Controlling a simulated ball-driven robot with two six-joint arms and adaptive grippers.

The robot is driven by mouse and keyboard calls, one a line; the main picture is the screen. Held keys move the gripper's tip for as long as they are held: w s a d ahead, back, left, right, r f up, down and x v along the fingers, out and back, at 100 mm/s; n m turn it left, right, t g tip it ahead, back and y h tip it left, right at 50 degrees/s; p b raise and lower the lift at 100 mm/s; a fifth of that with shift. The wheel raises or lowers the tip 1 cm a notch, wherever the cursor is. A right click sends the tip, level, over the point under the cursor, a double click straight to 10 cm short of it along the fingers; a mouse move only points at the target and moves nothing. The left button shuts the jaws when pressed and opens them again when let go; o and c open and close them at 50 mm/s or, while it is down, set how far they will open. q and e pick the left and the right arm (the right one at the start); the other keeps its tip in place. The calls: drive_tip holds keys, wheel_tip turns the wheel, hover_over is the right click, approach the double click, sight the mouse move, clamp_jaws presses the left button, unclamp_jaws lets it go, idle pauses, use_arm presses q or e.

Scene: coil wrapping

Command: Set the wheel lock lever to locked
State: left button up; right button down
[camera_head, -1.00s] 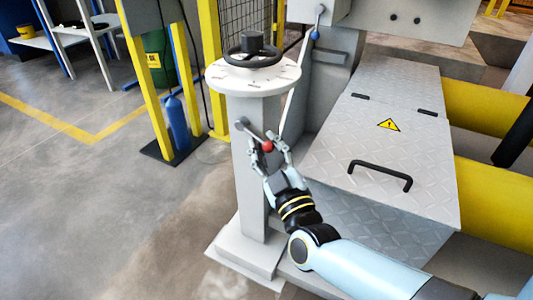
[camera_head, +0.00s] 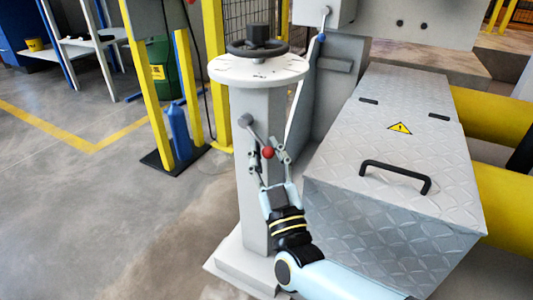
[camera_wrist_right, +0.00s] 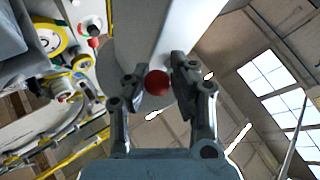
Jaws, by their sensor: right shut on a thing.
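The wheel lock lever is a short grey arm on a pivot (camera_head: 246,120) at the side of the pale pedestal (camera_head: 257,190). It slants down to the right and ends in a red ball knob (camera_head: 268,152). My right gripper (camera_head: 267,155) comes up from below, with its fingers on both sides of the knob, and is shut on it. In the right wrist view the red knob (camera_wrist_right: 157,83) sits between the two fingertips. The black handwheel (camera_head: 257,48) is on the round white dial top (camera_head: 258,70) above the lever. My left gripper is not in view.
A grey tread-plate cover (camera_head: 395,195) with a black handle (camera_head: 395,172) stands close to the right of my arm. A blue-knobbed lever (camera_head: 321,37) is behind. Yellow posts and a blue cylinder (camera_head: 180,130) stand left. The floor at front left is clear.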

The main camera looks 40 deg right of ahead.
drive_tip(key=shift+d+r, duration=0.15)
drive_tip(key=shift+r, duration=0.05)
drive_tip(key=c, duration=1.1)
unclamp_jaws()
drive_tip(key=shift+s+d, duration=0.1)
drive_tip(key=shift+f, duration=0.1)
drive_tip(key=shift+s+a+f, duration=0.2)
drive_tip(key=shift+s+f, duration=0.05)
drive_tip(key=v, duration=1.1)
drive_tip(key=shift+s, duration=0.15)
